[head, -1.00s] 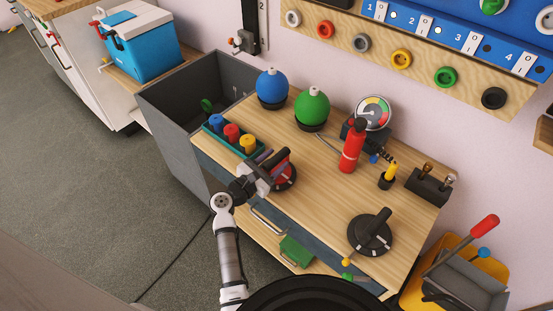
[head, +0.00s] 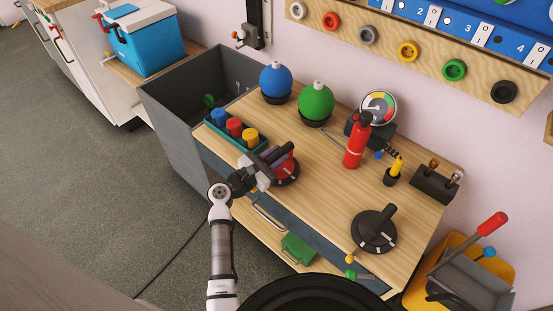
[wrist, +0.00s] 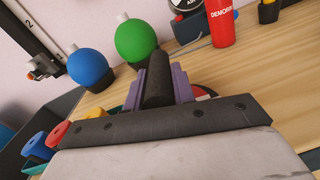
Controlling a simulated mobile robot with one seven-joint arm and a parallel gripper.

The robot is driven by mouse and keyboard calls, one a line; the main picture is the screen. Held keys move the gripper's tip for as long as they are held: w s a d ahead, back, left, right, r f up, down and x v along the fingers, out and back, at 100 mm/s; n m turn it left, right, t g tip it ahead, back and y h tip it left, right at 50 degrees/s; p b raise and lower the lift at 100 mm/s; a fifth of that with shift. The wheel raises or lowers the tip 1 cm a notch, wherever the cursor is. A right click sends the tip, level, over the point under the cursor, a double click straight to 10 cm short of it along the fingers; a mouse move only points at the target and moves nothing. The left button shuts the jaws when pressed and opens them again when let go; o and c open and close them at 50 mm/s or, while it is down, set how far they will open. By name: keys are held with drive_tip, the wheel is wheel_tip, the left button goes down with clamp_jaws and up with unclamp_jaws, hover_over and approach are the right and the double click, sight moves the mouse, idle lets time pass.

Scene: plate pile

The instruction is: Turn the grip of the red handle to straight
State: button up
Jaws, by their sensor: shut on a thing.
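The red handle (head: 287,172) is a round red dial with a dark rim near the left front of the wooden worktop. My gripper (head: 270,163) is at it, with its fingers shut around the grip. In the wrist view, the dark grip (wrist: 158,82) lies between my two purple finger pads, and a little of the red dial (wrist: 204,92) shows to their right. My gripper hides much of the dial and part of the grip, so the exact grip angle is hard to read.
A tray (head: 252,150) of red, blue and yellow knobs stands close on the left. A green ball (head: 317,101) and blue ball (head: 276,79) stand behind. A red extinguisher (head: 356,147) and black handle (head: 374,231) are to the right. The worktop between is clear.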

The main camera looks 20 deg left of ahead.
drive_tip(key=shift+w+a+f+m+g+h+b, duration=0.15)
drive_tip(key=shift+m+g+h+b, duration=0.7)
drive_tip(key=shift+b, duration=1.05)
drive_tip(key=shift+f+m+g+h+b, duration=0.2)
drive_tip(key=shift+m+g+h+b, duration=0.6)
drive_tip(key=shift+b, duration=1.05)
drive_tip(key=shift+w+a+f+m+g+h+b, duration=0.15)
drive_tip(key=shift+m+g+h+b, duration=0.35)
drive_tip(key=shift+h+b, duration=1.05)
drive_tip(key=m+g+h+b, duration=0.2)
drive_tip(key=m+g+b, duration=0.1)
drive_tip(key=b, duration=0.3)
drive_tip(key=shift+w+r+m+g, duration=0.1)
drive_tip(key=shift+m+g, duration=0.15)
drive_tip(key=shift+g, duration=0.4)
drive_tip(key=m+g+b, duration=0.1)
drive_tip(key=g, duration=0.1)
drive_tip(key=m+g+h+b, duration=0.1)
drive_tip(key=m+g, duration=0.1)
drive_tip(key=shift+w+r+h, duration=0.15)
drive_tip(key=shift+r+h, duration=0.15)
drive_tip(key=shift+r, duration=0.05)
drive_tip(key=shift+m+g, duration=0.9)
drive_tip(key=shift+g, duration=0.7)
drive_tip(key=shift+a+g, duration=0.1)
drive_tip(key=shift+g, duration=0.2)
drive_tip(key=o, duration=1)
